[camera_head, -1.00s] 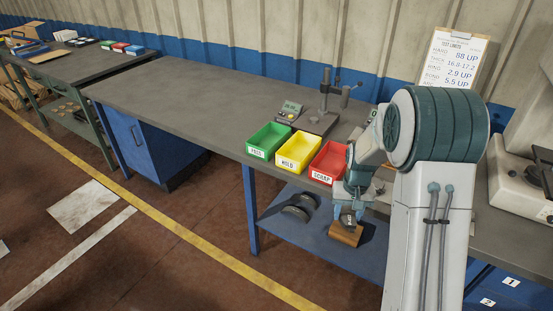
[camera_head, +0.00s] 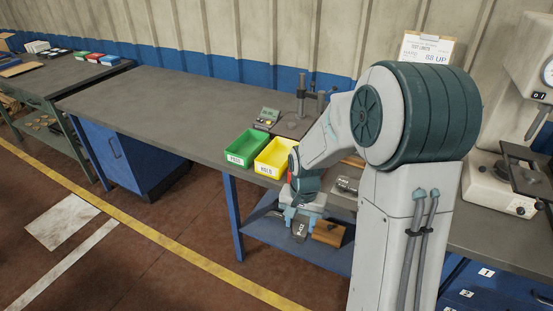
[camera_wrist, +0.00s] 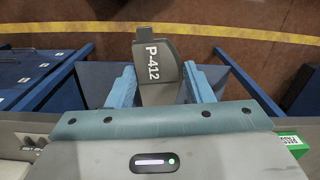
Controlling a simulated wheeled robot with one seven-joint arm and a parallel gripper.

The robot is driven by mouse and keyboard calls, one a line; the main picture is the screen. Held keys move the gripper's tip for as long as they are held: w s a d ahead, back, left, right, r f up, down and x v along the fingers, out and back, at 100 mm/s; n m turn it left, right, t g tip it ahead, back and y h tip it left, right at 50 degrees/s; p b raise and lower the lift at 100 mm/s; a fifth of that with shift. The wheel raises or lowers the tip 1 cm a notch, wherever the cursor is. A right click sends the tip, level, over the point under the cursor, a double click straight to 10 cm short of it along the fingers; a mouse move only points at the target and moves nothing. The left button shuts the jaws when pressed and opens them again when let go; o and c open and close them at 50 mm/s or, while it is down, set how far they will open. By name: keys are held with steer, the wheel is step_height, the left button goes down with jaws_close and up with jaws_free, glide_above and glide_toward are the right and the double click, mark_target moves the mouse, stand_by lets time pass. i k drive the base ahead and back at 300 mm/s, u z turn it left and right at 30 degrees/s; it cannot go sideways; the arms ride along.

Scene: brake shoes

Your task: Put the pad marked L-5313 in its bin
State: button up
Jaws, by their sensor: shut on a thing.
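My gripper (camera_head: 300,214) is shut on a dark grey pad (camera_head: 299,231), held in front of the bench edge above the lower shelf. In the wrist view the pad (camera_wrist: 155,62) sits between the two blue fingers of my gripper (camera_wrist: 161,85), and its white marking reads P-412. No L-5313 marking is readable in any view. A green bin (camera_head: 235,160) labelled PASS and a yellow bin (camera_head: 266,170) labelled HOLD stand at the bench's front edge, behind and left of my gripper. My arm hides the red bin.
A brown block (camera_head: 328,234) rests on the lower blue shelf, right of my gripper. A gauge stand (camera_head: 302,100) and small instrument (camera_head: 267,117) stand behind the bins. The left part of the bench (camera_head: 160,100) is clear. A machine (camera_head: 500,180) stands at right.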

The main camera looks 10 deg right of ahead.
mark_target(278, 161)
steer(key=i, duration=1.4)
